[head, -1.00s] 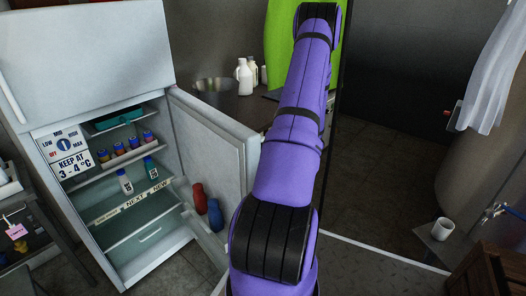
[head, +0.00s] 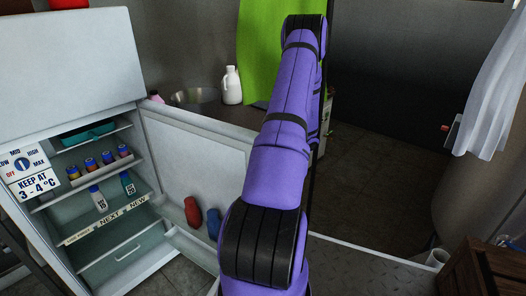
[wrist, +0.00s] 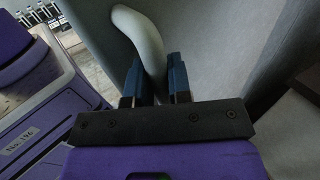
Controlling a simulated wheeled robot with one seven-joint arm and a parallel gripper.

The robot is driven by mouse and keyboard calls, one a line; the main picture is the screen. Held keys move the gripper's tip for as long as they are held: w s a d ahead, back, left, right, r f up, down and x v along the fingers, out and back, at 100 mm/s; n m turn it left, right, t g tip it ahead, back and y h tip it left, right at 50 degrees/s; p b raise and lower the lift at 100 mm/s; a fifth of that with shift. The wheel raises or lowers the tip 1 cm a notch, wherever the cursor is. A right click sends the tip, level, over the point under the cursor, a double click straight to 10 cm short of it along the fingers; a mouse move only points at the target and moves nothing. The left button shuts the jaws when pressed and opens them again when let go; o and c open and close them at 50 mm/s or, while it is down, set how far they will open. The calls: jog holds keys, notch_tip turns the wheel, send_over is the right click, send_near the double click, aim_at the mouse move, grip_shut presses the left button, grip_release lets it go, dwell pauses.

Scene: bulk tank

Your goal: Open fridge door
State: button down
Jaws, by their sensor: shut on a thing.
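The fridge (head: 70,60) stands at the left in the head view, with its lower compartment open. Its door (head: 200,160) is swung wide to the right, inner face showing. Red and blue bottles (head: 193,211) stand in the door's bottom shelf. In the wrist view my gripper (wrist: 160,85) is shut on a pale curved door handle (wrist: 140,32), one blue finger on each side of it. My purple arm crosses the head view and hides the door's outer edge; the gripper is out of sight there.
Small bottles (head: 100,162) and a teal tray (head: 88,135) are on the fridge shelves. A counter with a metal bowl (head: 193,97) and a white jug (head: 231,86) is behind the door. A wooden crate (head: 480,270) is at the lower right. Dark floor lies open right of my arm.

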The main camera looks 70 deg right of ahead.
jog(key=shift+d, duration=0.1)
jog(key=c, duration=1.1)
grip_release()
jog(key=v, duration=1)
jog(key=shift+s+d, duration=0.3)
jog(key=shift+a, duration=0.1)
